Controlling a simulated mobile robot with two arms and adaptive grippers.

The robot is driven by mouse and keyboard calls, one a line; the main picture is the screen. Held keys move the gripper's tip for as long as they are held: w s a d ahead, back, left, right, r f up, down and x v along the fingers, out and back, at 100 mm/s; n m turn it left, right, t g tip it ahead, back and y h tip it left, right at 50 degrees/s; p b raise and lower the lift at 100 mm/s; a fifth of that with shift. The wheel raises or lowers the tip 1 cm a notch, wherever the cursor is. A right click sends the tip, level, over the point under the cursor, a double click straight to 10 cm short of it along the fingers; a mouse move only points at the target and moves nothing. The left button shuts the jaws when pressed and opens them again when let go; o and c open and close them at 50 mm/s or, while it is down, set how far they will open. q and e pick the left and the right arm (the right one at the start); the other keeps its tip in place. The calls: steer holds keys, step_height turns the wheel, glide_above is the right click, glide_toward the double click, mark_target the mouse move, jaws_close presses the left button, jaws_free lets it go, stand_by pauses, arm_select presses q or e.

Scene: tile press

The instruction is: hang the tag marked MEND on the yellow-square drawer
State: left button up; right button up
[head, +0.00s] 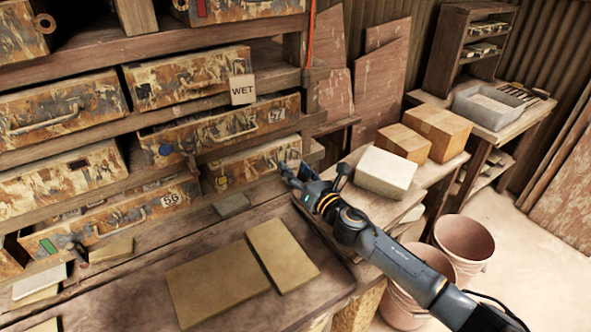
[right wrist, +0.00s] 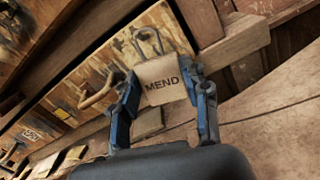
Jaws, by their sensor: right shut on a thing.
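The tag marked MEND (right wrist: 163,82) is a tan card between the fingers of my right gripper (right wrist: 163,100) in the right wrist view. A grey wire loop (right wrist: 148,40) rises at its top edge, in front of the drawer. In the head view the right gripper (head: 292,172) is just right of the lowest right drawer (head: 258,160), and the tag cannot be made out there. That drawer has a mottled front and a small yellow square (head: 222,181) at its lower left. Its handle (right wrist: 98,92) shows left of the gripper in the right wrist view. My left gripper is not in view.
A tag marked WET (head: 242,89) hangs at the drawer above. Flat boards (head: 281,255) lie on the bench below. A pale block (head: 385,172) and cardboard boxes (head: 437,130) stand to the right. Shelf edges and a wooden post lie close to the right gripper.

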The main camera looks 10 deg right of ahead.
steer(key=o, duration=1.3)
steer(key=shift+c, duration=0.2)
